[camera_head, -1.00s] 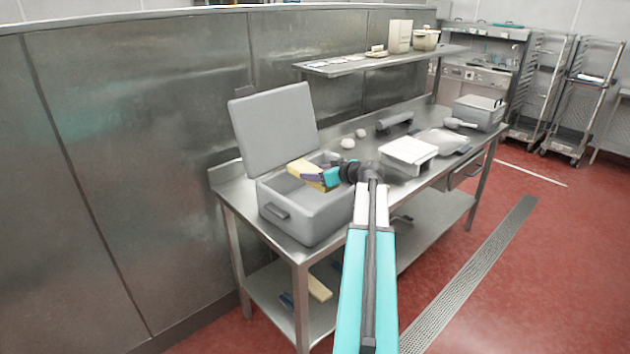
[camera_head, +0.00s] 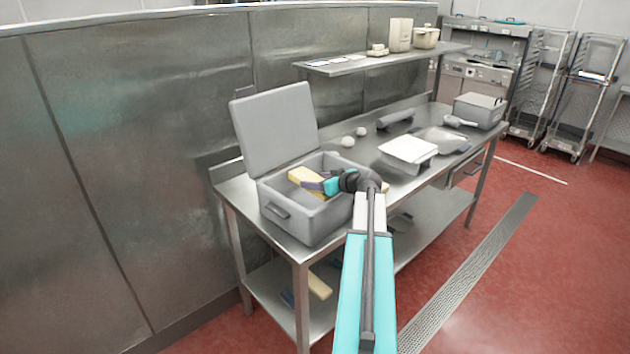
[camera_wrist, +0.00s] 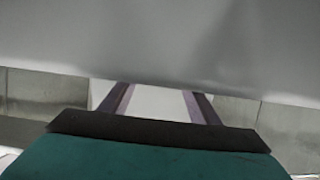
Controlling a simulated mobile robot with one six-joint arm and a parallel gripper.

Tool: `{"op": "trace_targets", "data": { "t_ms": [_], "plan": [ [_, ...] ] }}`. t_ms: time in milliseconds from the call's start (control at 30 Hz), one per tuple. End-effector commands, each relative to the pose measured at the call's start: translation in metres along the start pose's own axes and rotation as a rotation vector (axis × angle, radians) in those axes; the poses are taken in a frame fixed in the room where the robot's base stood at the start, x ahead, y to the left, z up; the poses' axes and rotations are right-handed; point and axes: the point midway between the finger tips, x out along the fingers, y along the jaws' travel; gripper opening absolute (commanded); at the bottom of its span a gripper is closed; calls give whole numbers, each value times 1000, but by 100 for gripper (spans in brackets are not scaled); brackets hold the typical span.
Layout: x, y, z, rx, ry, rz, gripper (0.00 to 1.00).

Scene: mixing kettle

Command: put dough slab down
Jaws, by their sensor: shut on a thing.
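The yellow dough slab (camera_head: 299,174) is in my gripper (camera_head: 313,185), inside the open grey bin (camera_head: 310,221) on the steel table. My gripper is shut on the slab's near side. The slab is below the bin's rim; whether it touches the bin floor I cannot tell. The bin's lid (camera_head: 274,128) stands raised at the back left. In the wrist view, both dark fingers (camera_wrist: 158,104) flank a pale surface, and a broad grey surface fills the top.
A shelf (camera_head: 385,61) hangs over the table's back. A yellowish block (camera_head: 319,286) lies on the lower shelf.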

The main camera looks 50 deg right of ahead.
Motion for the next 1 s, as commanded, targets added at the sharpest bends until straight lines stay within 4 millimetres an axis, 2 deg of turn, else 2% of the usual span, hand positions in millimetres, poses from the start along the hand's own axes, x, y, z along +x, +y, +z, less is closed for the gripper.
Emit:
{"op": "trace_targets", "data": {
  "t_ms": [1000],
  "plan": [
    [2, 1, 7, 0, 2, 2, 13]
  ]
}}
